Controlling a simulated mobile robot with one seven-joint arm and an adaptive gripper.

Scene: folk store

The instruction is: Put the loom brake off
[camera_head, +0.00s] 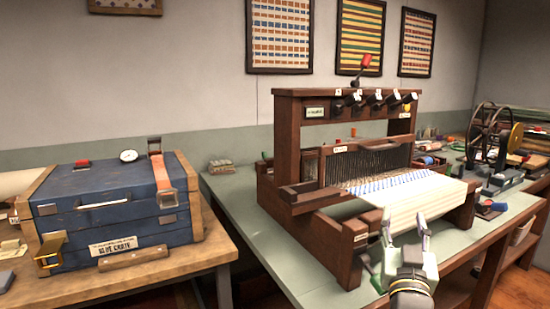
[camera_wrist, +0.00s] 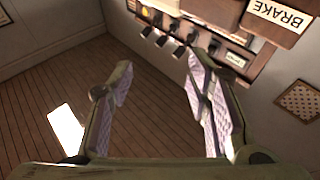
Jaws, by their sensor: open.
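The wooden loom (camera_head: 290,170) stands on the green-grey bench, with blue-and-white cloth (camera_head: 425,195) on it. A small label on its front left post (camera_head: 361,238) is too small to read in the head view. In the wrist view, a label reading BRAKE (camera_wrist: 282,15) shows upside down at the upper right. A short wooden bar (camera_head: 368,264) juts out below the post label; I cannot tell if it is the brake lever. My gripper (camera_head: 405,228) is open and empty in front of the loom, right of that post. Its fingers (camera_wrist: 160,70) also show in the wrist view.
A lever with a red knob (camera_head: 366,61) rises from the loom's top beam, above several black levers (camera_head: 376,97). A blue crate (camera_head: 118,215) sits on the wooden table at left. A spinning wheel (camera_head: 482,134) stands at right.

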